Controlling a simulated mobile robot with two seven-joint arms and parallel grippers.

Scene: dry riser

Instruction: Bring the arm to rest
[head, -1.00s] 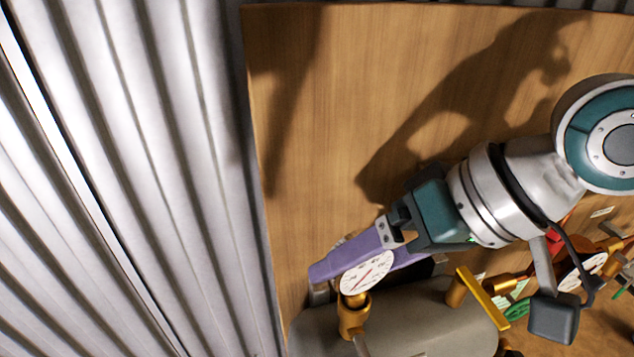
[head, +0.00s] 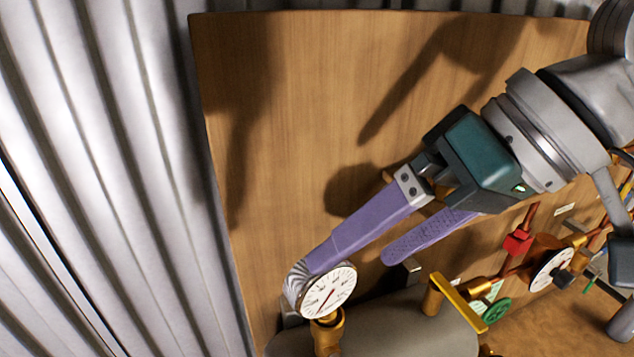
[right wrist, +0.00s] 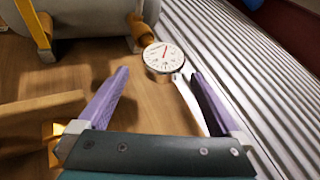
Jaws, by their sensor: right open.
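My right gripper (head: 352,258) reaches in from the right in the head view. Its two purple fingers are spread and nothing is between them. One fingertip overlaps the upper rim of a round white-faced gauge (head: 328,291) in the picture; I cannot tell whether they touch. In the right wrist view, the gripper (right wrist: 160,75) is open and the gauge (right wrist: 164,58) lies just beyond the fingertips. My left gripper is not in view.
A grey tank (head: 400,335) carries the gauge on a brass fitting. A yellow-handled valve (head: 455,300), a green handwheel (head: 496,311), a red part (head: 517,242) and a second gauge (head: 551,270) stand right. A wooden panel (head: 300,120) is behind; corrugated metal (head: 100,180) is left.

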